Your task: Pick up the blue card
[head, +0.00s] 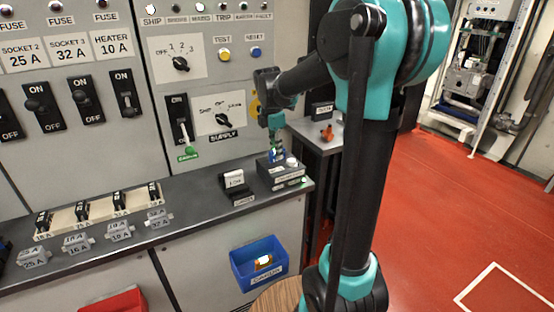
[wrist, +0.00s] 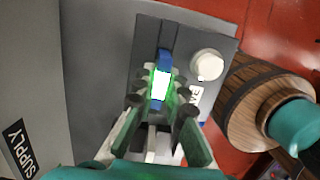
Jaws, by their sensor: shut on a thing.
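The blue card (wrist: 164,62) stands in a slot of the grey reader box in the wrist view, its middle lit bright white-green. My gripper (wrist: 161,88) is shut on the card from both sides. In the head view my gripper (head: 276,142) points down over the reader box (head: 283,181) at the right end of the counter, and a little of the blue card (head: 276,157) shows between the fingertips. The card's lower part is hidden in or behind the box. I cannot tell how deep it sits.
A white round knob (wrist: 207,64) is close beside the card on the box. A small black holder with a white label (head: 234,182) stands to its left. A grey switch panel (head: 215,85) rises behind. A blue bin (head: 259,264) hangs below, and red floor (head: 450,210) lies open at right.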

